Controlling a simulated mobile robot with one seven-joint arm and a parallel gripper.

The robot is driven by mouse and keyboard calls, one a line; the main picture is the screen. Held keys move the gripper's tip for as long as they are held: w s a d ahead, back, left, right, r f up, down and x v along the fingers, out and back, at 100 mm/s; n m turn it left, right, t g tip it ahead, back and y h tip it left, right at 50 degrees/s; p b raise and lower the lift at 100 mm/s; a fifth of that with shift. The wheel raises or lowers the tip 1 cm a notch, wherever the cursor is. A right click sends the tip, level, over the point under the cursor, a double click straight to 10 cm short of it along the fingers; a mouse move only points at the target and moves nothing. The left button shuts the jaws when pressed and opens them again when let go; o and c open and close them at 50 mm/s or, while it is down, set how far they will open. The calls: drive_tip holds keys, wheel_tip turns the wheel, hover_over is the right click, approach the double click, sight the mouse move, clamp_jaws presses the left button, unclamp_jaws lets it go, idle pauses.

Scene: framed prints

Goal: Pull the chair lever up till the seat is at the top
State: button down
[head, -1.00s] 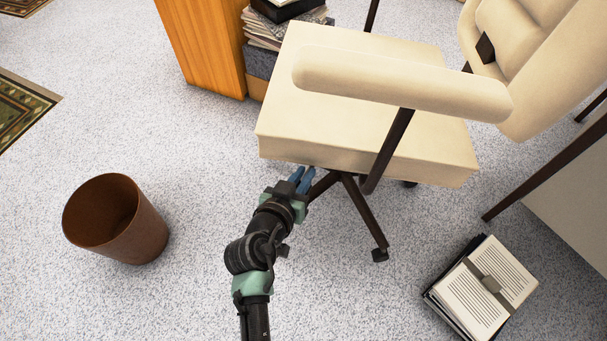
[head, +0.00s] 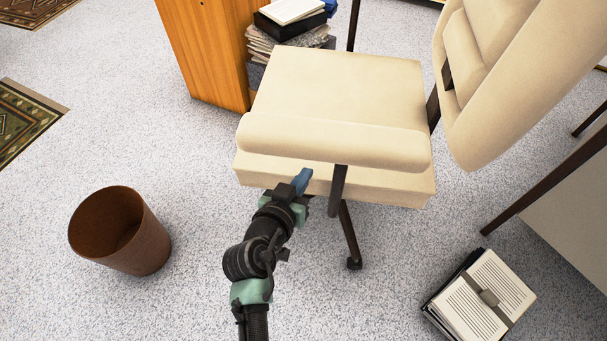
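The cream office chair stands right of centre in the head view, with its flat seat (head: 330,85), a padded armrest (head: 335,140) along the near side and a tall backrest (head: 520,70) at right. Dark legs (head: 350,240) show under the seat. My gripper (head: 301,180) has blue fingers and is at the near lower edge of the seat, left of the dark armrest post (head: 338,190). The fingers overlap in this view, so their opening is not clear. I cannot make out the lever; it is hidden under the seat or behind my gripper.
A brown waste bin (head: 145,245) stands at left. A wooden cabinet (head: 205,50) and piled papers (head: 285,45) are behind the chair. The speckled floor between bin and chair is clear.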

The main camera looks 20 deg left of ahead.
drive_tip(key=shift+r+p, duration=0.65)
drive_tip(key=shift+r, duration=0.15)
drive_tip(key=c, duration=1.6)
unclamp_jaws()
drive_tip(key=c, duration=1.1)
unclamp_jaws()
drive_tip(key=shift+s, duration=0.1)
drive_tip(key=p+v, duration=0.3)
drive_tip(key=v, duration=0.9)
drive_tip(key=shift+s+r, duration=0.15)
drive_tip(key=shift+s, duration=0.2)
